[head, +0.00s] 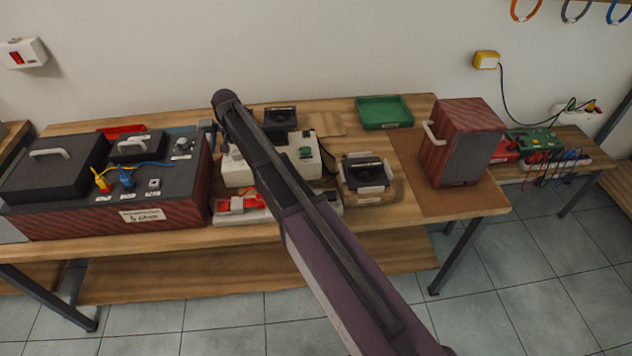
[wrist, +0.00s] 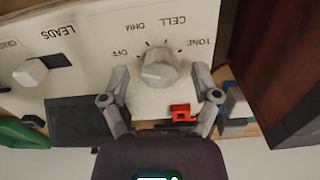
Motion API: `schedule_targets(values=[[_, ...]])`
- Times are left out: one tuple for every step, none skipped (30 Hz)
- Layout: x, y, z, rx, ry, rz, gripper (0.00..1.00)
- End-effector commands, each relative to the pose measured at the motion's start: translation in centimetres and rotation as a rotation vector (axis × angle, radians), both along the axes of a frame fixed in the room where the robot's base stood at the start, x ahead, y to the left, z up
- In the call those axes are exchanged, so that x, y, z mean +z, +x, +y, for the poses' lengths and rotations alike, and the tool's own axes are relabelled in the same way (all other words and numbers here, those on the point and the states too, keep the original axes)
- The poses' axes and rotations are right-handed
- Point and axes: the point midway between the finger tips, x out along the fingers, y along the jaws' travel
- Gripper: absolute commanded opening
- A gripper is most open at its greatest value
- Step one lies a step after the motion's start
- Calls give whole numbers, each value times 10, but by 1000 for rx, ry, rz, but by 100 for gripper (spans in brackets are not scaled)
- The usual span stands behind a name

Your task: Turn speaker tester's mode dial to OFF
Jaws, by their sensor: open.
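The speaker tester is a white box (head: 238,172) mid-table in the head view, partly hidden by my arm. Its panel (wrist: 105,22) fills much of the wrist view, with lettering upside down: OFF, OHM, CELL and TONE around the pale mode dial (wrist: 159,68). Which mark the dial points at is not clear. My gripper (wrist: 160,78) is open, with one fingertip on either side of the dial. Whether the fingers touch it I cannot tell. In the head view my arm hides the dial, and the fingers are hard to make out.
A second white knob (wrist: 30,72), by LEADS, is on the same panel. A dark red cabinet (wrist: 293,85) stands close beside the tester. A small red part (wrist: 181,112) lies near one finger. A boxed speaker (head: 365,174) and a green tray (head: 384,112) are to the right.

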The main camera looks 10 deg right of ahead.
Motion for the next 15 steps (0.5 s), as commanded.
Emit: schedule_targets(values=[[0,0,0,-29,0,0,79],[0,0,0,-48,0,0,79],[0,0,0,-75,0,0,79],[0,0,0,-94,0,0,79],[0,0,0,-113,0,0,79],[0,0,0,-139,0,0,79],[0,0,0,-159,0,0,79],[0,0,0,-178,0,0,79],[0,0,0,-204,0,0,79],[0,0,0,-224,0,0,79],[0,0,0,-243,0,0,79],[0,0,0,-269,0,0,79],[0,0,0,-289,0,0,79],[0,0,0,-308,0,0,79],[0,0,0,-333,0,0,79]])
